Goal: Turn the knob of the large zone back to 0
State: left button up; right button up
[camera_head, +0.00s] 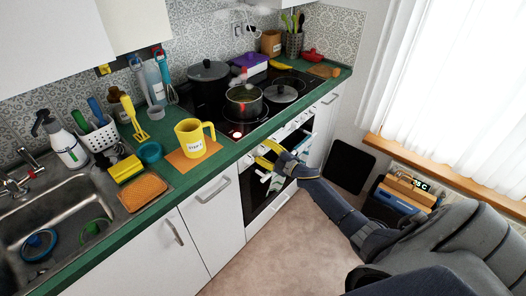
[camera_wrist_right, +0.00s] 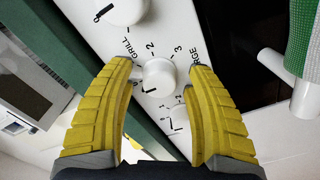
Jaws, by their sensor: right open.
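My right gripper (camera_head: 272,152) is at the front of the cooker, its yellow fingers at the knob panel. In the right wrist view its open fingers (camera_wrist_right: 160,68) stand either side of a white knob (camera_wrist_right: 158,75) with a black pointer line towards the lower left. A gap shows between knob and fingers; contact cannot be told. Printed by this knob are "2", "3" and a partly hidden word ending in "RGE". Other white knobs sit above it (camera_wrist_right: 120,10) and below it (camera_wrist_right: 177,121). My left gripper is not in view.
A dark lidded pot (camera_head: 208,90) stands behind. The oven handle (camera_wrist_right: 285,75) and green-and-white cloth (camera_wrist_right: 300,45) are close to the right finger. A yellow jug (camera_head: 189,140) stands on the counter.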

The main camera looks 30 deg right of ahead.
dwell(0.3)
jog(key=m, duration=0.2)
jog(key=shift+m, duration=0.3)
jog(key=shift+s+d+m, duration=0.15)
jog(key=shift+s+m, duration=0.1)
jog(key=shift+m, duration=0.05)
jog(key=s+d+n, duration=0.2)
jog(key=s+n, duration=0.1)
jog(key=s, duration=0.5)
jog(key=s+d+n, duration=0.2)
jog(key=s+n, duration=0.1)
jog(key=s, duration=0.5)
jog(key=shift+s+d+f, duration=0.15)
jog(key=shift+d+f, duration=0.15)
jog(key=shift+d, duration=0.1)
